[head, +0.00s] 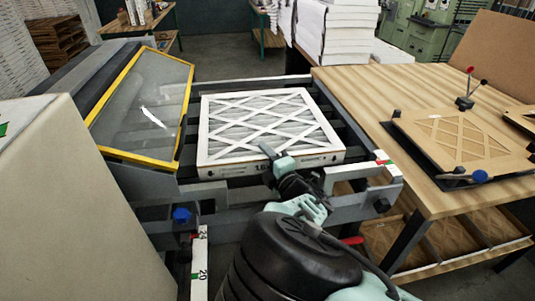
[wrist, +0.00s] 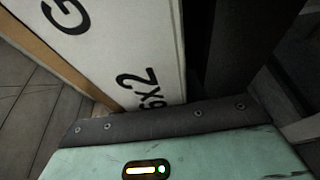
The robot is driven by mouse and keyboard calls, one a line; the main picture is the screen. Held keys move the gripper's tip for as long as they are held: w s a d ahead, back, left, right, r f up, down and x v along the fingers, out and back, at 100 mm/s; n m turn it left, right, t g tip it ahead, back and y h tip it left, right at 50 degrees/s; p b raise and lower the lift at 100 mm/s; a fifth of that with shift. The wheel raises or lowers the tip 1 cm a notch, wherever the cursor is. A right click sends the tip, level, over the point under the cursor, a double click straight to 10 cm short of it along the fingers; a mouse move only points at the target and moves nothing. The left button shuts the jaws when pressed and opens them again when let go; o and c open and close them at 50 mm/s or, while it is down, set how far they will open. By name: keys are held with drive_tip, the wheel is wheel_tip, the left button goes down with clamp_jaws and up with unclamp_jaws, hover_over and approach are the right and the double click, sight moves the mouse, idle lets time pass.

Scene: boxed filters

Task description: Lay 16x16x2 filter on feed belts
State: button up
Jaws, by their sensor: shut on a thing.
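The filter (head: 262,125), a square white-framed panel with a crossed lattice over grey pleats, is level over the dark feed belts (head: 335,120). I cannot tell whether its whole underside touches them. In the wrist view the filter's white side (wrist: 130,45) shows black print ending in "6x2", close against my gripper's dark pad strip. The fingertips are hidden in that view.
A yellow-framed clear guard (head: 145,105) stands left of the belts. A wooden table (head: 440,90) on the right holds a lattice panel in a fixture (head: 460,138). A front rail with a red-and-green marked scale (head: 375,172) lies near my arm. White stacks (head: 340,30) stand behind.

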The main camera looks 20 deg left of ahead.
drive_tip(key=shift+f, duration=0.2)
drive_tip(key=shift+f+b, duration=0.35)
drive_tip(key=shift+b, duration=0.15)
drive_tip(key=shift+f, duration=0.2)
drive_tip(key=o, duration=0.8)
drive_tip(key=shift+o, duration=0.2)
drive_tip(key=shift+f, duration=0.1)
drive_tip(key=shift+s, duration=0.1)
